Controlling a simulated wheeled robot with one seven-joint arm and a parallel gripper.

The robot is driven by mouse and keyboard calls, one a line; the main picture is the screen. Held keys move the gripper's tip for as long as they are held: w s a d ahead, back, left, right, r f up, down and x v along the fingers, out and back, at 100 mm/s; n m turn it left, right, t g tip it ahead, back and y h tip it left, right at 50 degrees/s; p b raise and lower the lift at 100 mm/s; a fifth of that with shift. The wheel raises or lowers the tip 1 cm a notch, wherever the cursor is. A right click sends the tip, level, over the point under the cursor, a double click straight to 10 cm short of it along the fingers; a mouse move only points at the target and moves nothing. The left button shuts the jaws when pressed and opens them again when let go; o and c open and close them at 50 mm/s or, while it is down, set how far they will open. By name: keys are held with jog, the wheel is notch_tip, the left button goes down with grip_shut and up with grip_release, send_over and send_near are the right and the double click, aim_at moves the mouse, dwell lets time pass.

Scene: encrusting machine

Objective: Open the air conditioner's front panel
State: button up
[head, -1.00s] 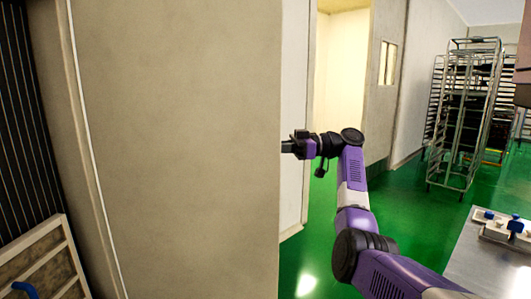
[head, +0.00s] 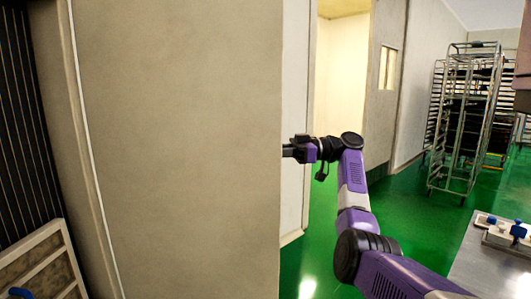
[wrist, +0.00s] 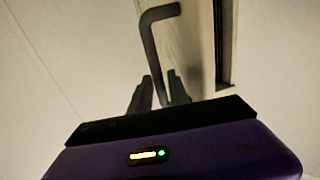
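The large beige panel (head: 180,150), which I take to be the air conditioner's front panel, fills the left half of the head view. My gripper (head: 287,150) is at its right edge, pointing left, with the tips partly hidden behind that edge. In the wrist view, a dark bent bar handle (wrist: 149,40) rises between the two fingers of my gripper (wrist: 161,82). The fingers stand on either side of the handle. I cannot tell whether they press on it. A pale surface with a dark vertical slot lies behind the handle.
Tall metal racks (head: 466,115) stand at the right back. A steel table (head: 472,262) with small blue-knobbed parts is at the lower right. A pale frame (head: 40,265) leans at the lower left. Green floor (head: 410,215) is open between the panel and the table.

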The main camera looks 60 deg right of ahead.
jog(key=v, duration=0.7)
jog(key=shift+s+d+b, duration=0.2)
jog(key=shift+s+b, duration=0.05)
jog(key=shift+b, duration=0.1)
